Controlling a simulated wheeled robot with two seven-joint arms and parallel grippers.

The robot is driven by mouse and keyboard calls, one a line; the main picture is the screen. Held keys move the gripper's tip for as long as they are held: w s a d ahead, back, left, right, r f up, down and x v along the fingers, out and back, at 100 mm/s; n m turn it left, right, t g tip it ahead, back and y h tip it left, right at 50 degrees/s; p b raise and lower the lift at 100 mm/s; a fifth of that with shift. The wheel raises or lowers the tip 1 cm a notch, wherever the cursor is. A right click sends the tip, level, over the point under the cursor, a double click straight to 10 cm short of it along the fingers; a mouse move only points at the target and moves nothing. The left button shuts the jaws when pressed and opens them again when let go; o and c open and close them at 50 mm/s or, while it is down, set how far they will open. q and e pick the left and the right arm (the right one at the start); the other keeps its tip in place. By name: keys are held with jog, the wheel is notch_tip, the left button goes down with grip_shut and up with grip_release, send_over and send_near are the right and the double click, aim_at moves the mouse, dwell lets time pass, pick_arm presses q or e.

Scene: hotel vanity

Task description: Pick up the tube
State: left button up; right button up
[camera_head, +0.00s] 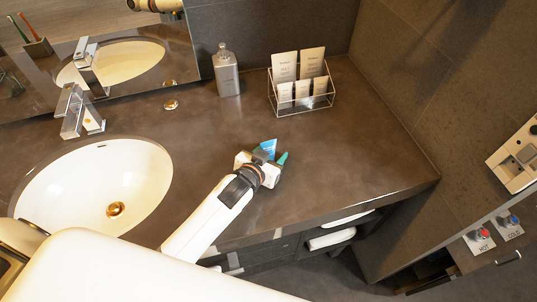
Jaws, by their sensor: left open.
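A small blue and teal tube (268,147) lies on the dark counter, right of the sink, partly hidden by my left gripper (265,158). My left gripper is open and comes down over it from the lower left. The blue part shows at the far side of the gripper, and a teal part shows at its right side. I cannot tell whether the fingers touch the tube. My right gripper is not in view.
A white sink (95,185) with a chrome faucet (75,112) is at the left. A grey bottle (226,72) and a wire rack (303,107) of several pale tubes stand at the back. The counter (365,150) is clear to the right.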

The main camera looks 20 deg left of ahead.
pick_arm(q)
jog(key=c, duration=1)
jog(key=shift+r, duration=0.1)
jog(key=shift+c, duration=0.2)
